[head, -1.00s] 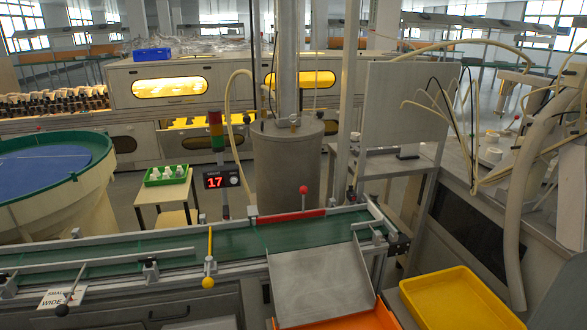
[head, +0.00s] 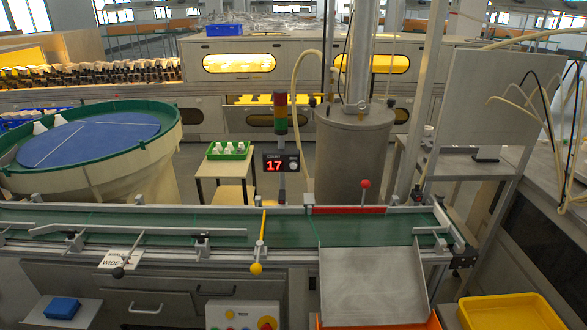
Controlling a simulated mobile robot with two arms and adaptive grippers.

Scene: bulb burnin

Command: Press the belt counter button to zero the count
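The belt counter (head: 275,164) is a small dark box on the signal post behind the conveyor belt. Its red digits read 17. A pale round button (head: 293,163) shows at the right end of its face. Neither of my grippers shows in the head view, so nothing of mine is seen near the counter.
The green conveyor belt (head: 180,222) crosses in front of the counter, with a yellow-knobbed lever (head: 256,268) and a red-knobbed lever (head: 365,184). A steel cylinder (head: 352,150) stands right of the counter. A green tray (head: 229,151) of white pieces sits left. A control box (head: 243,316) is below.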

